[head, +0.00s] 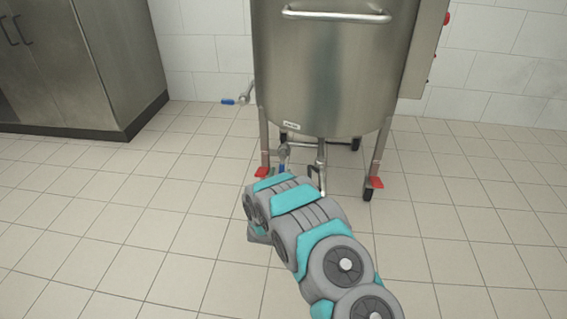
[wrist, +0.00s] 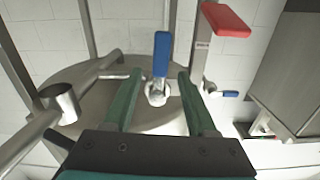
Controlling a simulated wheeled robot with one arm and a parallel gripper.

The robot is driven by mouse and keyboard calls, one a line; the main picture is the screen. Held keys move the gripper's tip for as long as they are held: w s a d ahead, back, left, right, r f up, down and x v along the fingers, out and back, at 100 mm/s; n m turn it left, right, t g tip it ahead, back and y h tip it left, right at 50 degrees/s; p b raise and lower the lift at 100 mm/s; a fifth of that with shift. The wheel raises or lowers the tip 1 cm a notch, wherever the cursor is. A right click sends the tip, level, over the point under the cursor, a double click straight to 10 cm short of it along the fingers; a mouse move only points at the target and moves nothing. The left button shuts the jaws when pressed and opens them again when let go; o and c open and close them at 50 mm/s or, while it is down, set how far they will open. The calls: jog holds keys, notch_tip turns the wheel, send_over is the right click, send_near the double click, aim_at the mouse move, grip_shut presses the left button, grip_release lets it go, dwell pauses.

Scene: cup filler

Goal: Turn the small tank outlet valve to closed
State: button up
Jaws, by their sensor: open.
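The small tank outlet valve shows under the tank in the head view, with its blue handle (head: 282,168) pointing down from a metal body (head: 283,152). In the wrist view the blue handle (wrist: 162,55) points up in the picture from its round metal fitting (wrist: 157,91). My gripper (wrist: 160,74) is open, with one green finger on each side of the valve. Gaps show between the fingers and the handle, so it is not gripped. In the head view my arm reaches to just below the tank and mostly hides the gripper.
The steel tank (head: 330,75) stands on legs with red caster pedals (head: 375,182); one red pedal (wrist: 226,20) is near my right finger. A bent outlet pipe (head: 321,165) hangs beside the valve. Another blue-handled valve (head: 229,102) sits left. A cabinet (head: 85,65) stands far left.

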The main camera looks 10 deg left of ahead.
jog(key=shift+w+f, duration=0.25)
jog(key=w, duration=0.7)
jog(key=shift+w+b, duration=0.15)
jog(key=shift+b, duration=0.3)
jog(key=shift+d, duration=0.1)
grip_shut()
dwell(0.9)
